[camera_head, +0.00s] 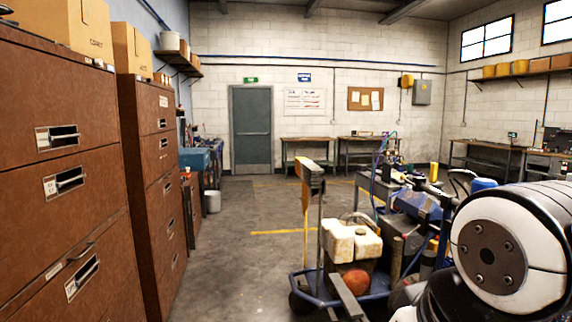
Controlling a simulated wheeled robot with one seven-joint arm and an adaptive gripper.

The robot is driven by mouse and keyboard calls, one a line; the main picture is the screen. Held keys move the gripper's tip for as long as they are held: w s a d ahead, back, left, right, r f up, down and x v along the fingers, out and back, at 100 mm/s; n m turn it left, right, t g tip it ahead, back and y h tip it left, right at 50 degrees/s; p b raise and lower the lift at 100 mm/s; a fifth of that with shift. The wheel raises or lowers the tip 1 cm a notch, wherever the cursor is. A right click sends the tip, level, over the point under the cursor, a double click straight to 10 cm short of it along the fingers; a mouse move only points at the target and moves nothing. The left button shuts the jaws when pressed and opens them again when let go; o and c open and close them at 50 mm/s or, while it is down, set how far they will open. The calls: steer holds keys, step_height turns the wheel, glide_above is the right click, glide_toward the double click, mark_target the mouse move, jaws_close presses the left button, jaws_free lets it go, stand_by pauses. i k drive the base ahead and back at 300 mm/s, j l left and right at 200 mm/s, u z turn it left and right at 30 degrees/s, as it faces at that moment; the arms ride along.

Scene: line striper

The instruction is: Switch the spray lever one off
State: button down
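The line striper (343,250) stands right of centre in the camera_head view. It has a blue wheeled frame, dirty white tanks, an orange-red round part low down, and a yellow upright post at its left. Hoses and a grey-blue body show on its right side. I cannot make out spray lever one or its position at this size. A white and black joint of my arm covers the lower right of the view and hides part of what is behind it. My gripper is not in view.
Brown drawer cabinets (152,185) with cardboard boxes on top line the left side. A clear concrete floor (235,225) runs between them and the striper to a grey door (251,130). Workbenches (310,147) stand along the back and right walls. A small bin (213,201) stands at left.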

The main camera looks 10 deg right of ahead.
mark_target(402, 176)
steer(key=i, duration=1.6)
steer(key=i+z, duration=0.1)
steer(key=z, duration=1.25)
